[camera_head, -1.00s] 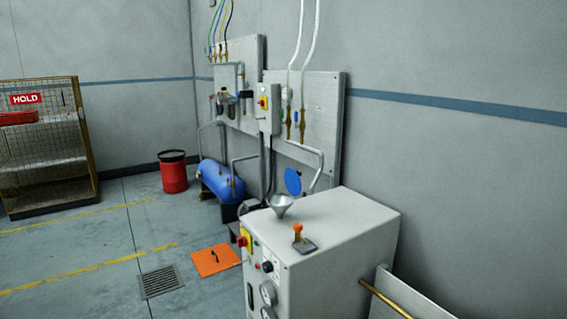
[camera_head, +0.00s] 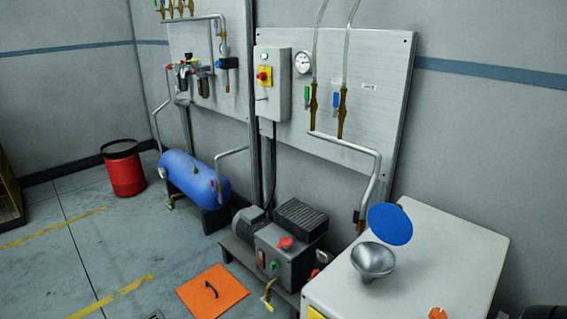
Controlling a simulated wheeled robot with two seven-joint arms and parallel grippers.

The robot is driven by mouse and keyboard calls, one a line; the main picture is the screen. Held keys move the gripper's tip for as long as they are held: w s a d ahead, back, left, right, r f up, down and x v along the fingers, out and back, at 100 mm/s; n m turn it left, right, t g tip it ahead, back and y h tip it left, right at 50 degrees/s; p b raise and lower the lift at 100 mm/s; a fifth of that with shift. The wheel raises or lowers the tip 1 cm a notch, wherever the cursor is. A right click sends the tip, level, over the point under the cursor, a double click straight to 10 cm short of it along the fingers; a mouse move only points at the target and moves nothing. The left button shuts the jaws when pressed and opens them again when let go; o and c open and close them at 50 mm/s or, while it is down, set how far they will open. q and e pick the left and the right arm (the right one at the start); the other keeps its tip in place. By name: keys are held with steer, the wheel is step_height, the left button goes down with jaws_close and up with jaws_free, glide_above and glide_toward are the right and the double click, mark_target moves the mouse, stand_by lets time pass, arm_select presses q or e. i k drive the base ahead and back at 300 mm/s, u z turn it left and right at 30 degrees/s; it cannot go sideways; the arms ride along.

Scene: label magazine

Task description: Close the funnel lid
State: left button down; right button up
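The metal funnel (camera_head: 373,261) stands on top of the white cabinet (camera_head: 450,262) at the lower right. Its round blue lid (camera_head: 390,223) is raised, tilted up behind the funnel's mouth, so the funnel is open. Neither of my grippers shows in this view.
An orange knob (camera_head: 437,313) sits on the cabinet top near the bottom edge. A grey pump unit (camera_head: 285,250) stands left of the cabinet, below a wall panel (camera_head: 380,95) with pipes and valves. A blue tank (camera_head: 194,178), a red drum (camera_head: 123,170) and an orange floor plate (camera_head: 212,291) are further left.

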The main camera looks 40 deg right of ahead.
mark_target(389, 222)
steer(key=i, duration=2.1)
steer(key=z, duration=3.8)
